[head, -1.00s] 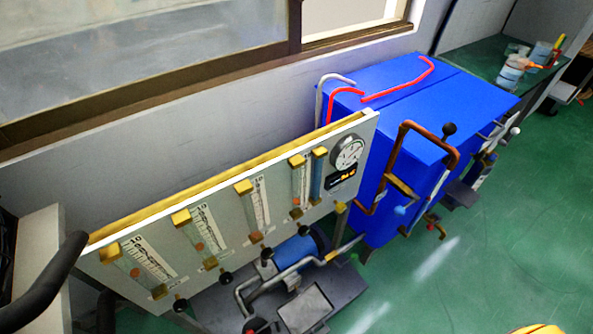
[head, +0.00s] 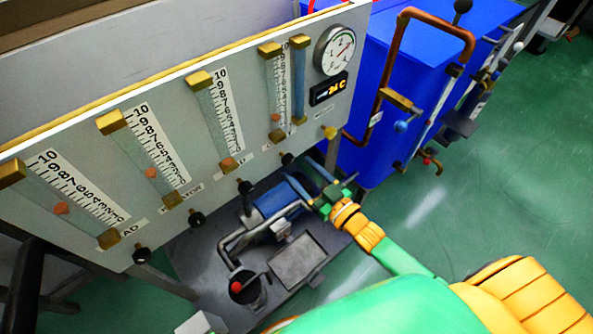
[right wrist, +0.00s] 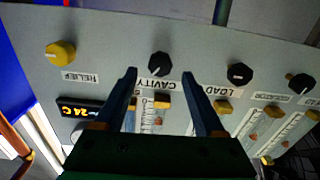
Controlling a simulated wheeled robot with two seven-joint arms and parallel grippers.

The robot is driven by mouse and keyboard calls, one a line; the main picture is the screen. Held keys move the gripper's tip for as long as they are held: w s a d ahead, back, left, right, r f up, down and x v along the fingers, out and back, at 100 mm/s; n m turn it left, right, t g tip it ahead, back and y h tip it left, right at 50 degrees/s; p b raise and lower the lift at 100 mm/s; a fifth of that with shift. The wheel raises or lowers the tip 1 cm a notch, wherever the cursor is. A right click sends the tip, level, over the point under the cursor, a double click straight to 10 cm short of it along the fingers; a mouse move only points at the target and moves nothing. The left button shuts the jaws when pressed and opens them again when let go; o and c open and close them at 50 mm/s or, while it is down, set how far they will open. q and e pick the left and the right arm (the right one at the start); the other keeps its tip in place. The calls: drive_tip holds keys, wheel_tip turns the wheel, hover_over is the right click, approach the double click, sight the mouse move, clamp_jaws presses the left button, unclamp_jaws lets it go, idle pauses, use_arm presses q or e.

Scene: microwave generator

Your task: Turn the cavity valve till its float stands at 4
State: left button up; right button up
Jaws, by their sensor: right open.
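The cavity valve is a black round knob (right wrist: 159,64) with a white pointer line, above its CAVITY label in the right wrist view. In the head view the cavity knob (head: 287,158) is at the panel's lower right. Its float (head: 276,117) is a small orange bead low in the cavity tube (head: 271,85), well below mid-scale; its exact reading is too small to tell. My right gripper (head: 330,178) is open and empty in front of the panel, just right of the knob. In the right wrist view its fingertips (right wrist: 159,70) frame the knob without visible contact. My left gripper is out of view.
The yellow relief knob (right wrist: 60,53) and the black load knob (right wrist: 240,73) flank the cavity knob. A round gauge (head: 335,50) and display (head: 328,88) are on the panel. A blue pump (head: 275,200) with pipes stands below. A blue cabinet (head: 425,80) is at right.

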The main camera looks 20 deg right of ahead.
drive_tip(key=shift+x, duration=1.1)
clamp_jaws()
drive_tip(key=n, duration=0.2)
drive_tip(key=shift+n, duration=0.3)
drive_tip(key=shift+f+n, duration=0.1)
drive_tip(key=shift+n, duration=0.7)
unclamp_jaws()
